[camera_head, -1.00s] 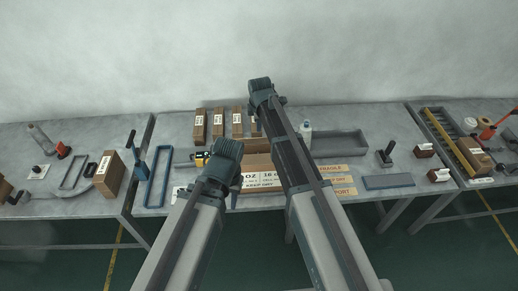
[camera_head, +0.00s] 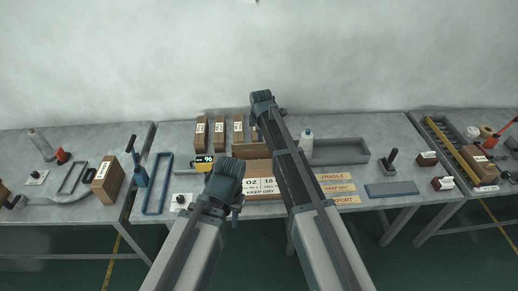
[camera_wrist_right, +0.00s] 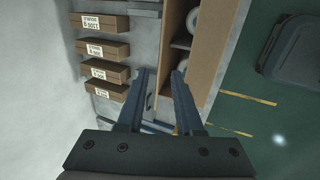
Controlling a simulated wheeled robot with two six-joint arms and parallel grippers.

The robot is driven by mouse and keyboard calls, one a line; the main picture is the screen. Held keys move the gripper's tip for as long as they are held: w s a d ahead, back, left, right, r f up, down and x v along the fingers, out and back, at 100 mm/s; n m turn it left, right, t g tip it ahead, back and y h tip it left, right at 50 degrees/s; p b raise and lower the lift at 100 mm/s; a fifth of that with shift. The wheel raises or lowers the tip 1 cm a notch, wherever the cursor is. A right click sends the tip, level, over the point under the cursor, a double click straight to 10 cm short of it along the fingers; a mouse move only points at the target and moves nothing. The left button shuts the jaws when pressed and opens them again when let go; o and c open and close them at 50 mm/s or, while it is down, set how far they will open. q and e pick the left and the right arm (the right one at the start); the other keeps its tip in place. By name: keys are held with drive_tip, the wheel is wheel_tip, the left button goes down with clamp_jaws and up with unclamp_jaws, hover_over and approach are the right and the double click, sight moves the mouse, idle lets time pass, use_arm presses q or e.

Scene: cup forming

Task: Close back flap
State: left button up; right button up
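A brown carton (camera_head: 262,191) with a white printed label stands at the front of the middle table. In the right wrist view its long brown side panel (camera_wrist_right: 219,45) shows, with round whitish things inside, so the top is at least partly open. A narrow brown strip (camera_wrist_right: 167,35) on the wall side looks like the back flap, seen nearly edge-on.
Several small labelled boxes (camera_head: 219,132) stand in a row behind the carton. A grey tray (camera_head: 340,151), a white bottle (camera_head: 306,141) and label strips (camera_head: 338,188) lie to the right. A yellow device (camera_head: 203,161) and a blue frame (camera_head: 158,184) are to the left.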

sight(259, 144)
drive_tip(key=b+x, duration=0.7)
drive_tip(key=x, duration=0.2)
drive_tip(key=shift+f+b, duration=0.1)
drive_tip(key=shift+b, duration=0.2)
clamp_jaws()
idle(1.0)
